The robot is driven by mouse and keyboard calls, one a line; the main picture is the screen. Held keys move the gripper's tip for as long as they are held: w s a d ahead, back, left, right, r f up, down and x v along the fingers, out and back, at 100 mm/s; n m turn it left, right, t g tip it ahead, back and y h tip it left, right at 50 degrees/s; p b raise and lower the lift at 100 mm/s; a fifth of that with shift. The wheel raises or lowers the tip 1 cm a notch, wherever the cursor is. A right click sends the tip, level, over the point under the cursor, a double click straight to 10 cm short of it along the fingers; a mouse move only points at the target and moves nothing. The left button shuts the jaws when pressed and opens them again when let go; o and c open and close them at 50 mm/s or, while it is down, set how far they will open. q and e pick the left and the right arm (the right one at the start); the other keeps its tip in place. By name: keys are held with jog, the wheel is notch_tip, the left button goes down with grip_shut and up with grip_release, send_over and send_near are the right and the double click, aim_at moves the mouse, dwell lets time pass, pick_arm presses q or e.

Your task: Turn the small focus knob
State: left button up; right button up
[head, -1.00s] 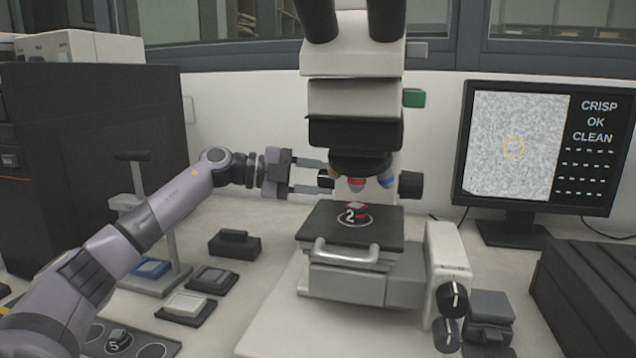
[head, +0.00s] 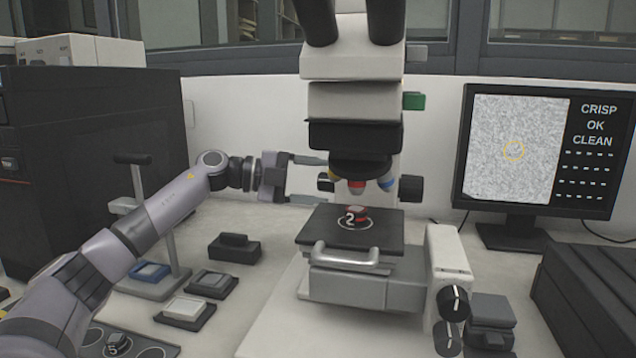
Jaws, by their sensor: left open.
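The microscope (head: 350,100) stands in the middle of the bench. A small black knob (head: 325,181) sticks out from its left side. A larger black knob (head: 411,188) sits on its right side. My left gripper (head: 322,180) comes in from the left and is open. One finger is above the small knob and one below it, with visible gaps to both. Whether the fingertips reach past the knob in depth is hard to tell. My right gripper is not in view.
The stage (head: 320,230) carries a red sample on the spot marked 2. Two more knobs (head: 453,300) stand at the front right. A monitor (head: 516,150) reading "CRISP OK CLEAN" is on the right.

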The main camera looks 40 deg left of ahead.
aim_at(318, 184)
pick_arm(q)
jog(key=b+v, duration=0.1)
jog(key=v, duration=0.4)
jog(key=shift+f+b, duration=0.25)
jog(key=shift+b, duration=0.1)
jog(key=shift+s+a+r+b, duration=0.35)
jog(key=shift+s+a, duration=0.15)
jog(key=shift+s, duration=0.1)
dwell(0.7)
